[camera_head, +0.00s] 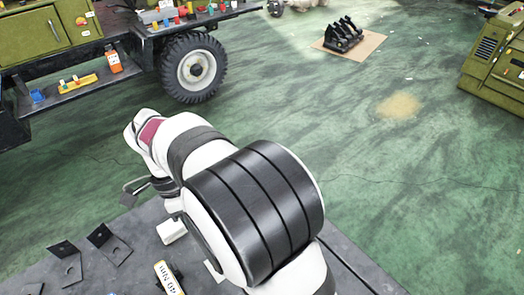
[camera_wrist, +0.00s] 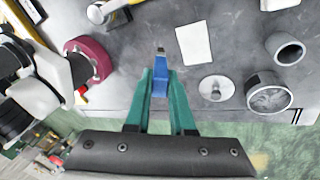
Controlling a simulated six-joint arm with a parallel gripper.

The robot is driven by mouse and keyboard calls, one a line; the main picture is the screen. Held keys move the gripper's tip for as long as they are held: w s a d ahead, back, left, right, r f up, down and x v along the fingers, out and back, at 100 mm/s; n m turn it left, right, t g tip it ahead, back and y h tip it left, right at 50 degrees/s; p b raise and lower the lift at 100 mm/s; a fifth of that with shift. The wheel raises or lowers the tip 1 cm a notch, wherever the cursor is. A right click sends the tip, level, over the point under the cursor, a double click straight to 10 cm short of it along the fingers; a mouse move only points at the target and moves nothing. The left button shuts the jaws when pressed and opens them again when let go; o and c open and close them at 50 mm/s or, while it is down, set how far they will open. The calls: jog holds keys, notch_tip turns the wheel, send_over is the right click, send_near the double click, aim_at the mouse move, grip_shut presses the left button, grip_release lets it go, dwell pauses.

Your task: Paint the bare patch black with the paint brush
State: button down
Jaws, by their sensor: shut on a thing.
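My gripper (camera_wrist: 160,76) has green fingers shut on a slim blue thing (camera_wrist: 160,88) with a dark tip, above the grey bench top in the wrist view. It looks like the paint brush, but its bristles are not clear. A tan bare patch (camera_head: 399,105) shows on the green floor at the right of the head view, well apart from my arm. A pale spot low at the right edge of the wrist view may be the same patch.
The grey bench (camera_head: 100,245) holds black angle brackets (camera_head: 105,240), and in the wrist view a white card (camera_wrist: 194,43), a round metal disc (camera_wrist: 215,89) and metal rings (camera_wrist: 268,93). A wheeled trailer (camera_head: 195,68) stands upper left, a green machine (camera_head: 497,65) at right.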

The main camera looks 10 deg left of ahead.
jog(key=shift+s+a+f+m, duration=1.3)
jog(key=shift+s+a+f, duration=0.2)
jog(key=shift+f, duration=3.35)
jog(key=shift+w+d+r, duration=0.65)
jog(key=shift+w+d, duration=2.8)
jog(key=shift+s+a, duration=2.8)
jog(key=shift+a, duration=1.75)
jog(key=shift+w+d, duration=3.5)
jog(key=shift+d, duration=0.1)
notch_tip(320, 180, up, 7)
jog(key=shift+f+g+y, duration=0.2)
jog(key=shift+g+y, duration=0.1)
